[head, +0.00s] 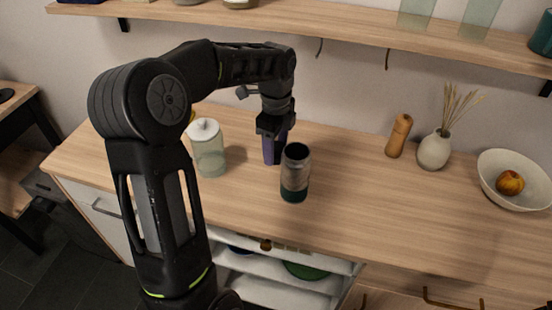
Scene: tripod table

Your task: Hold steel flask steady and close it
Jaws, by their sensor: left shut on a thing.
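The steel flask (295,174) stands upright on the wooden counter. It has a brushed grey body, a dark teal base and a dark open mouth, with no lid on it. My left gripper (274,146) points down just behind and left of the flask. It is shut on a narrow purple thing (269,151); whether this touches the flask or the counter I cannot tell. The flask hides part of the gripper's right side. I do not see the flask's lid. My right gripper is out of view.
A glass jar with a white lid (208,150) stands left of the flask. To the right are a wooden mill (399,136), a vase with dried stems (434,152) and a white bowl (495,190) with fruit. The counter right of the flask is clear. A shelf (330,28) runs above.

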